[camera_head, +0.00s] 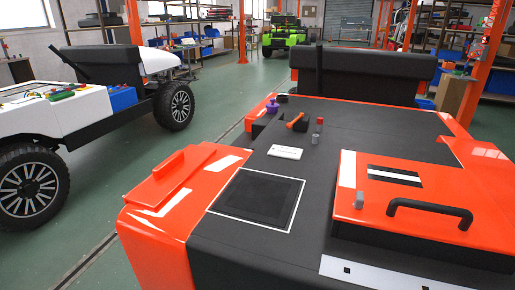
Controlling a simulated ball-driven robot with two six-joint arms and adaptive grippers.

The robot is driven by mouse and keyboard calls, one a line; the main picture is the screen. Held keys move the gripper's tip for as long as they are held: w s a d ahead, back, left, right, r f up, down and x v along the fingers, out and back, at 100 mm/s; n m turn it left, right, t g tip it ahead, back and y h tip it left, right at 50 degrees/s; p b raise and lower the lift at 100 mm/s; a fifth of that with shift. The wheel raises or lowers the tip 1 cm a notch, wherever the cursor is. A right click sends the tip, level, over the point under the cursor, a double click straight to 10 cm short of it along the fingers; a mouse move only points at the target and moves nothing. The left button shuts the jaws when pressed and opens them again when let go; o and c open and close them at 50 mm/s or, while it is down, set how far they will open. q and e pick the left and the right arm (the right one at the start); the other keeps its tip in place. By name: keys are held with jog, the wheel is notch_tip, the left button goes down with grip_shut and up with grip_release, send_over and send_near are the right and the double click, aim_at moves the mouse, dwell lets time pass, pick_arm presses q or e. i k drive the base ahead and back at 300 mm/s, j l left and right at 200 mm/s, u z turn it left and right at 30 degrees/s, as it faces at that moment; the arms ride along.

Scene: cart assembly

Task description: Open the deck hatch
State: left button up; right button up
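The cart's black deck (343,135) fills the lower right of the head view. On its right part lies an orange hatch panel (470,192) with a black bar handle (430,208) and a black and white striped plate. The panel looks closed, lying on a raised black base. A small grey block (360,200) stands at its left edge. A dark square panel with a white outline (257,198) lies flat on the deck to the left. Neither of my grippers is in view.
A white card (285,152), an orange-handled tool (296,121), a purple knob-like piece (272,106) and a small red-and-grey piece (318,130) are on the deck. A black seat (365,72) stands behind it. Another cart (75,115) is at left, with open green floor between.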

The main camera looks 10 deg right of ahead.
aim_at(445, 204)
jog(key=z, duration=1.4)
